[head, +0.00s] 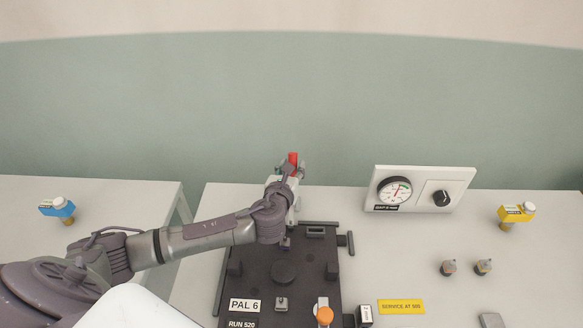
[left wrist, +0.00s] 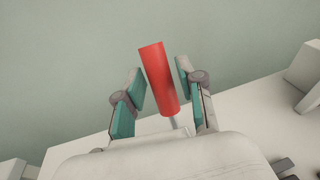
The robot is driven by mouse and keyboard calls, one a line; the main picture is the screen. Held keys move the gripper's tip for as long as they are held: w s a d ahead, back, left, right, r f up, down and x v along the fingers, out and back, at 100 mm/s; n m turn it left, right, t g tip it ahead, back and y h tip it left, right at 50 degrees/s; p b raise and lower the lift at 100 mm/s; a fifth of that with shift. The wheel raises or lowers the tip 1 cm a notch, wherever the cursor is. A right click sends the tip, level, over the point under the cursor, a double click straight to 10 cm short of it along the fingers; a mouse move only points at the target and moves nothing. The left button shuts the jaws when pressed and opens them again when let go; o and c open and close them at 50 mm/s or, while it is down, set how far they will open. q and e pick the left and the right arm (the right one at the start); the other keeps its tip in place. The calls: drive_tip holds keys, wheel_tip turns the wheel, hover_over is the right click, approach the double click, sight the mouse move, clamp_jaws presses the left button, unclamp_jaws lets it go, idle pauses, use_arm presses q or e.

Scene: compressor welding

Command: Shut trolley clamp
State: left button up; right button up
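The red clamp handle (head: 293,158) stands up at the back edge of the table, behind the black pallet plate. My left gripper (head: 290,172) reaches to it from the left and hides most of the clamp's lower part. In the left wrist view the red handle (left wrist: 159,80) stands tilted between the two teal-padded fingers of my left gripper (left wrist: 160,88). A narrow gap shows on each side of the handle, so the fingers look open around it. A thin grey rod (left wrist: 175,122) runs down from the handle. My right gripper is not in view.
The black pallet plate (head: 255,268) marked PAL 6 carries an orange knob (head: 324,316). A gauge panel (head: 420,189) stands at the back right. A yellow item (head: 515,213) and two small fittings (head: 449,268) are on the right. A blue item (head: 58,209) is on the left table.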

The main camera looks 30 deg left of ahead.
use_arm(q)
drive_tip(key=shift+o, duration=0.4)
drive_tip(key=shift+s, duration=0.3)
drive_tip(key=v, duration=1.1)
drive_tip(key=shift+s+d, duration=0.15)
drive_tip(key=shift+s, duration=0.05)
drive_tip(key=shift+r, duration=0.1)
